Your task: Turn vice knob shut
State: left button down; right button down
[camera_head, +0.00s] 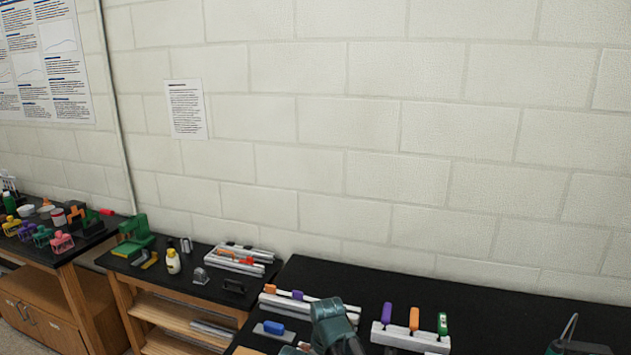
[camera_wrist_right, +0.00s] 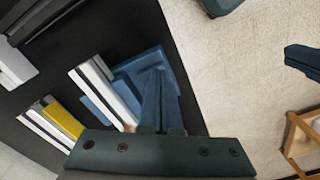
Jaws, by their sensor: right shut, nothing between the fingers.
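My right gripper (camera_wrist_right: 157,75) is shut and empty in the right wrist view, its dark fingers reaching up from the wide bar at the bottom. A blue piece (camera_wrist_right: 100,108), which looks like part of the vice, lies against a white extrusion bar (camera_wrist_right: 98,80) just left of the fingers. The fingers overlap the blue shape, and I cannot tell whether they touch it. I cannot make out the knob; the gripper may hide it. In the head view, a dark teal arm part of mine stands at the bottom centre. My left gripper is not in view.
In the head view, the black table (camera_head: 480,295) carries a white rail (camera_head: 411,337) with purple, orange and green handles. A blue block (camera_head: 273,328) sits left of my arm. A green device (camera_head: 135,238) stands on the table at left. The table's right half is mostly clear.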

jog(key=shift+f, duration=0.55)
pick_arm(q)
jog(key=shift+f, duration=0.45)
pick_arm(e)
jog(key=shift+r, duration=0.1)
jog(key=shift+w+a, duration=0.4)
